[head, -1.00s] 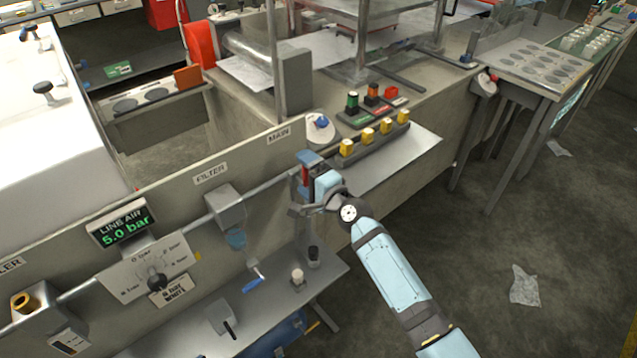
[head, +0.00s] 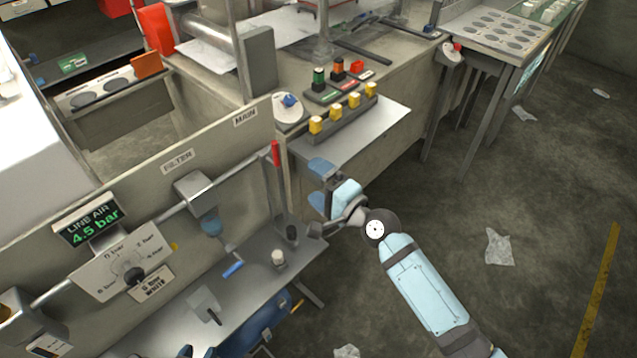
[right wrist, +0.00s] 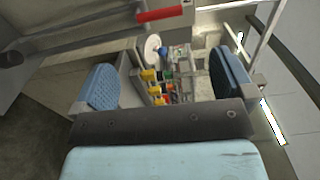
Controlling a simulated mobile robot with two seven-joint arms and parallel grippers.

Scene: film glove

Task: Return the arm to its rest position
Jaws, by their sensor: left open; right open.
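My right gripper (head: 325,182) is open and empty, with blue finger pads. It hangs just right of the panel end, below the grey bench shelf. Its arm comes in from the lower right. In the right wrist view its pads stand wide apart (right wrist: 167,85) with nothing between them. The red valve handle (head: 275,153) stands upright at the pipe's end under the MAIN label, apart from the gripper. It also shows at the top of the right wrist view (right wrist: 160,15). My left gripper (head: 198,353) barely shows at the bottom edge, its tips apart.
The panel carries a LINE AIR display (head: 90,222) reading 4.5 bar, a selector dial (head: 133,273) and a filter (head: 210,222). A low metal shelf (head: 255,290) lies below. Yellow-topped blocks (head: 343,115) stand on the bench. Floor (head: 540,210) at right is mostly clear.

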